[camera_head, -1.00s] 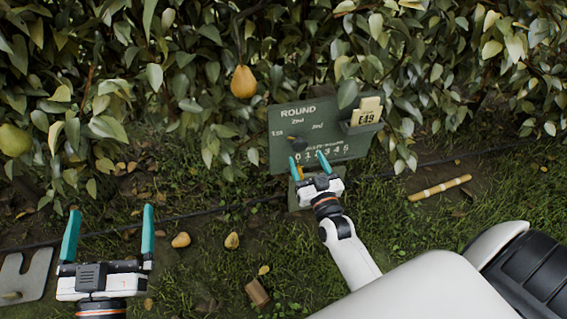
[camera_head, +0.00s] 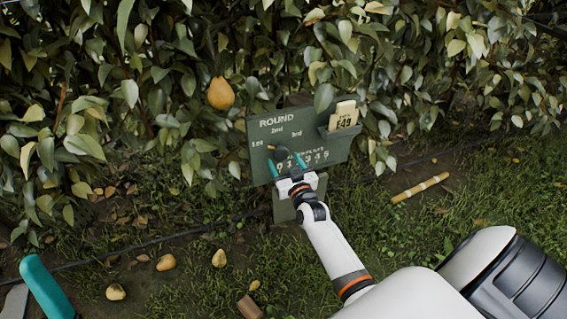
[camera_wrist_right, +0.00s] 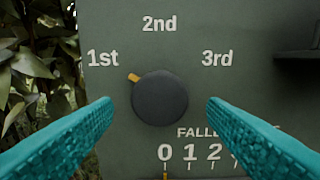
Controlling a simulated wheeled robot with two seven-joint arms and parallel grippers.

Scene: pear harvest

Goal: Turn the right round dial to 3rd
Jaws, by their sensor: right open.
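The green sign board (camera_head: 335,152) is marked ROUND, with a dark round dial (camera_wrist_right: 160,98) under the labels 1st, 2nd and 3rd. The dial's small yellow pointer (camera_wrist_right: 134,78) points up and left, toward 1st. My right gripper (camera_head: 287,166) is open in front of the board. In the right wrist view its teal fingers (camera_wrist_right: 159,112) stand on either side of the dial, and I see no contact. Of my left gripper, one teal finger (camera_head: 45,288) shows at the lower left; the rest is outside the view.
A card holder with an E49 card (camera_head: 344,121) is at the board's upper right. A number scale (camera_wrist_right: 190,152) lies below the dial. A pear (camera_head: 221,93) hangs in the hedge. Fallen pears (camera_head: 166,262) and a striped stick (camera_head: 419,188) lie on the grass.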

